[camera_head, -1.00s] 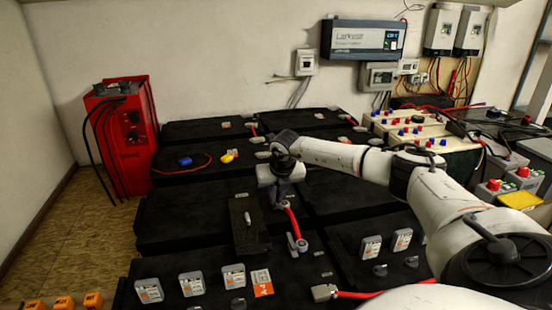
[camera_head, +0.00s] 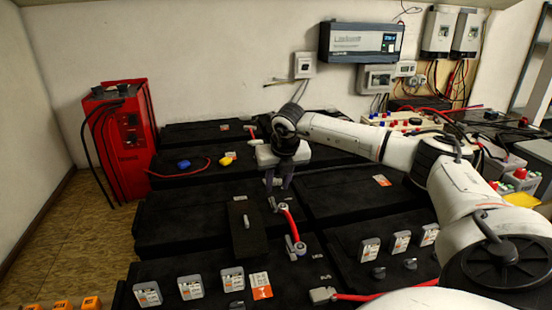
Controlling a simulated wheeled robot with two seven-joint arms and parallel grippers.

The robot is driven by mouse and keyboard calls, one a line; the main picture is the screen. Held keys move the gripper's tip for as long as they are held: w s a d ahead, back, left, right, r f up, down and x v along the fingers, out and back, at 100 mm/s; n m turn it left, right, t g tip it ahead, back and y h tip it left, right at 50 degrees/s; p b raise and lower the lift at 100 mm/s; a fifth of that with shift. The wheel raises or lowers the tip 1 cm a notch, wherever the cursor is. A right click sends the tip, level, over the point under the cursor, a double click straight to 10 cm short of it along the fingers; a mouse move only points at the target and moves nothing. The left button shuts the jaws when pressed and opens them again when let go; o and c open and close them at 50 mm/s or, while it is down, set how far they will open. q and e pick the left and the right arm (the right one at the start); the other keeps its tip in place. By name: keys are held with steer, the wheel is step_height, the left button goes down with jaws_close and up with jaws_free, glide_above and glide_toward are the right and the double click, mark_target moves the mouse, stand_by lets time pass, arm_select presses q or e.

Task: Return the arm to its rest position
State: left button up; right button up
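My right arm comes in from the right and reaches across the black battery blocks. My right gripper (camera_head: 278,184) points down above the blocks, near the upper end of a red cable link (camera_head: 289,223). Its two fingers look apart, with nothing seen between them. The red link joins two grey terminals across the gap between two blocks. A small dark plate (camera_head: 243,229) lies to the left of the link. My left gripper is not in view.
A red charger cabinet (camera_head: 122,141) with black cables stands at the left. Several grey-white caps (camera_head: 190,285) stand on the front block. A blue clip (camera_head: 184,164) and a yellow clip (camera_head: 227,161) lie farther back. An inverter (camera_head: 361,41) hangs on the wall.

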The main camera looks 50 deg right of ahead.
steer(key=shift+s+a+r, duration=0.15)
steer(key=shift+s+r, duration=0.05)
steer(key=shift+r, duration=0.3)
